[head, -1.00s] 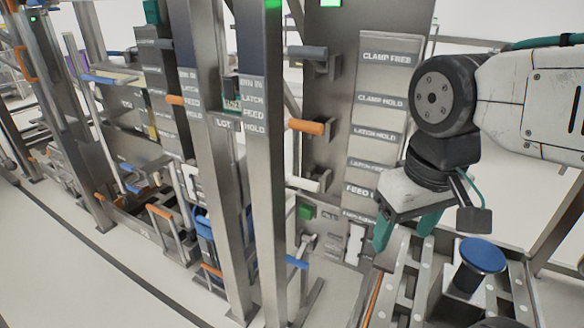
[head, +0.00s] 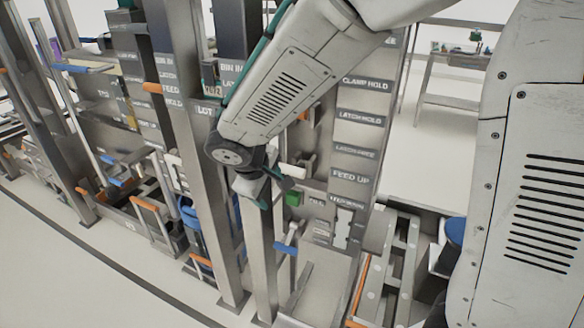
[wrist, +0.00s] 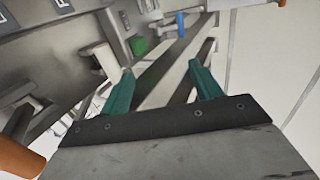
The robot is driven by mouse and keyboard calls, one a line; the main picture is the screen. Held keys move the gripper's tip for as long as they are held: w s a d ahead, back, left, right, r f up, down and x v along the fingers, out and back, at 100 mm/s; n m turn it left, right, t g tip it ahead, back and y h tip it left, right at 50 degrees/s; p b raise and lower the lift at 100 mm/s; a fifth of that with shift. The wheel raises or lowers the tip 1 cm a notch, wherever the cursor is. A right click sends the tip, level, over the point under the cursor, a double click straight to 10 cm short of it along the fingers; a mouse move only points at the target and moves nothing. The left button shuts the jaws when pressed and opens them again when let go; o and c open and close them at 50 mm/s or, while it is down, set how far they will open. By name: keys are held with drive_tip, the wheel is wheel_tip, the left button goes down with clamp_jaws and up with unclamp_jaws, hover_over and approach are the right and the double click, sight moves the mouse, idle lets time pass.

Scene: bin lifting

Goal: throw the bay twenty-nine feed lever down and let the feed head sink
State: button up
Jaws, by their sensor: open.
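A lever with a white handle (head: 291,171) sticks out from the bay column at the height of the FEED UP label (head: 351,176). Its handle is about level. The feed down label (head: 347,201) is just below and partly blurred. My gripper (head: 272,191) is in front of the column, close to the white handle and apparently apart from it. In the wrist view the teal fingers of my gripper (wrist: 160,67) are spread with nothing between them. A pale block, possibly this lever (wrist: 97,57), is beyond the left finger. I cannot pick out the feed head or a bay number.
An orange handle (wrist: 18,158) is close at the lower left of the wrist view. A green block (head: 293,198) and a blue handle (head: 285,249) are below the white handle. A steel post (head: 262,265) stands close by. A rail frame (head: 399,265) lies right.

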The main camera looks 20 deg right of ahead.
sight(292, 168)
drive_tip(key=w+d, duration=0.2)
drive_tip(key=w, duration=0.1)
drive_tip(key=w+d, duration=0.6)
drive_tip(key=shift+d+f, duration=0.2)
drive_tip(key=shift+f, duration=0.05)
drive_tip(key=shift+x, duration=1)
drive_tip(key=shift+f, duration=0.45)
drive_tip(key=shift+c, duration=0.3)
drive_tip(key=c, duration=1.3)
